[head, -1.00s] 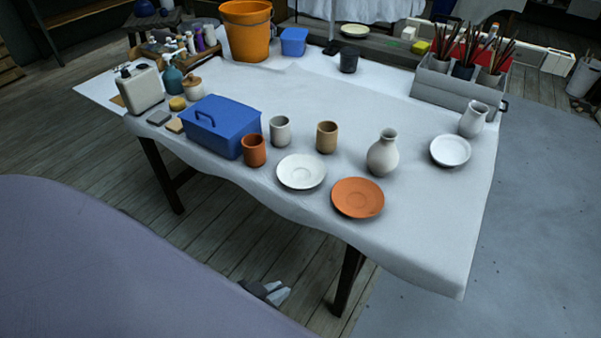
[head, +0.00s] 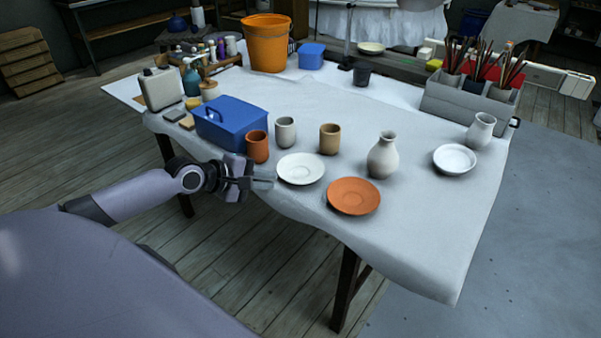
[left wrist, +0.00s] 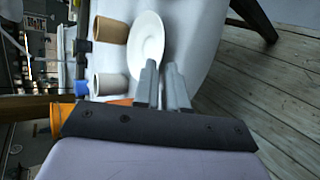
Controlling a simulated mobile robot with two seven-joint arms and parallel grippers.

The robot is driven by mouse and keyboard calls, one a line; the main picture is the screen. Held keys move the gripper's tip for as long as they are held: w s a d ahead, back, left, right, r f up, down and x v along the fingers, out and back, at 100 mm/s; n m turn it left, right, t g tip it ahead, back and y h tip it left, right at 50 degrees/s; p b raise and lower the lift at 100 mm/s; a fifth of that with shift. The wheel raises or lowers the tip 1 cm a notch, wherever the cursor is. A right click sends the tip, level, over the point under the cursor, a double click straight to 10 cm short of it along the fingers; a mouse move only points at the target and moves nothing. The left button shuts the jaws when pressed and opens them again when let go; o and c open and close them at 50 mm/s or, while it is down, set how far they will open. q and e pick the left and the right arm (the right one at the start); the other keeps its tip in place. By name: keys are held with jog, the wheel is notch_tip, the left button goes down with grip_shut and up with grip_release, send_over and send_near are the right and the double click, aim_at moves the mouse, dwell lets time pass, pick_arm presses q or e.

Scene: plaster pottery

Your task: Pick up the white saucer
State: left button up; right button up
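The white saucer (head: 301,169) lies flat near the front edge of the cloth-covered table, with the orange saucer (head: 353,196) to its right. My left gripper (head: 266,180) is just left of the white saucer's rim, at about table height. Whether that finger touches the rim cannot be told. My right gripper is not in view.
Close behind the white saucer stand a terracotta cup (head: 258,146), a grey cup (head: 285,132) and a tan cup (head: 330,139). A blue box (head: 231,123) is at the left.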

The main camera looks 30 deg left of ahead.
aim_at(295, 181)
pick_arm(q)
jog(key=shift+b+x, duration=0.65)
jog(key=shift+x, duration=2.75)
jog(key=shift+a+f, duration=0.1)
jog(key=shift+a, duration=0.1)
jog(key=shift+c, duration=0.3)
grip_shut()
